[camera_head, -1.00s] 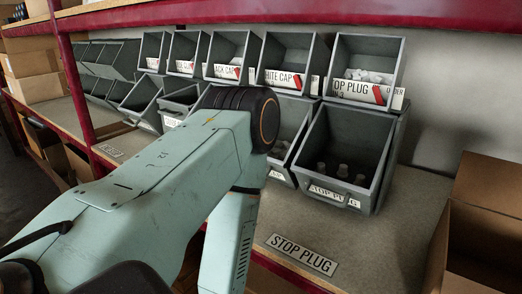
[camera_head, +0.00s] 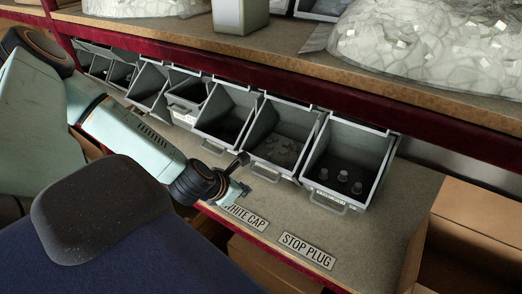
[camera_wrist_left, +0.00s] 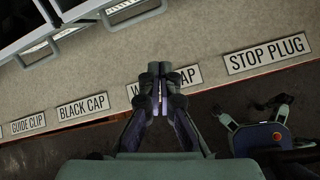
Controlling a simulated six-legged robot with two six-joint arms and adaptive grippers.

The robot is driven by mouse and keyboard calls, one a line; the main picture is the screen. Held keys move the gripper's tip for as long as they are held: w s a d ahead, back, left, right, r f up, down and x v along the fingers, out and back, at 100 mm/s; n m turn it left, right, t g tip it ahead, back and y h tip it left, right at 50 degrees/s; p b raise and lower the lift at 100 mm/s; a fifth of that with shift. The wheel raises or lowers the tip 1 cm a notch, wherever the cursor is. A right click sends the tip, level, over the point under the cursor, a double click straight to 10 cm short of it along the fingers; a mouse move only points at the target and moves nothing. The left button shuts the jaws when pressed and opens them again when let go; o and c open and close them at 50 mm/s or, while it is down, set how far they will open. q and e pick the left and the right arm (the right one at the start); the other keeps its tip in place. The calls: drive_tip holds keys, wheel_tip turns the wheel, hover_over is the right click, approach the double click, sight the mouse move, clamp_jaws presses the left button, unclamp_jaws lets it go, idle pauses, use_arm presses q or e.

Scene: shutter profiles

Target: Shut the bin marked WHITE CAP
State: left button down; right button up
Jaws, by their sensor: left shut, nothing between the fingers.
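The WHITE CAP bin (camera_head: 262,124), a grey tilting bin with pale caps inside, hangs tipped out and open. It is second from the right in the head view, above the shelf-edge label WHITE CAP (camera_head: 246,217). A front handle (camera_wrist_left: 134,12) shows at the top of the left wrist view. My left gripper (camera_head: 238,190) is shut and empty, low in front of the bin's handle side, over the shelf edge. In the left wrist view its fingers (camera_wrist_left: 159,82) cover part of the WHITE CAP label. I cannot tell if it touches anything. My right gripper is not in view.
The open STOP PLUG bin (camera_head: 345,150) stands just right, with its label (camera_head: 307,250) below. More open bins (camera_head: 225,115) run left. A red beam (camera_head: 400,112) crosses above. A cardboard box (camera_head: 470,235) stands at right. Bare shelf (camera_head: 385,215) lies before it.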

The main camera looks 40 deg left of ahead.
use_arm(q)
drive_tip(key=w+a+f+n+b, duration=0.1)
drive_tip(key=w+a+n+b, duration=0.1)
drive_tip(key=w+b, duration=0.6)
drive_tip(key=shift+w+a+f+n+t, duration=0.35)
drive_tip(key=shift+w+n, duration=0.45)
drive_tip(key=shift+w, duration=0.9)
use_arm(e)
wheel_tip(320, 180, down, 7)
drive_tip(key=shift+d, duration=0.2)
use_arm(q)
drive_tip(key=shift+a, duration=0.15)
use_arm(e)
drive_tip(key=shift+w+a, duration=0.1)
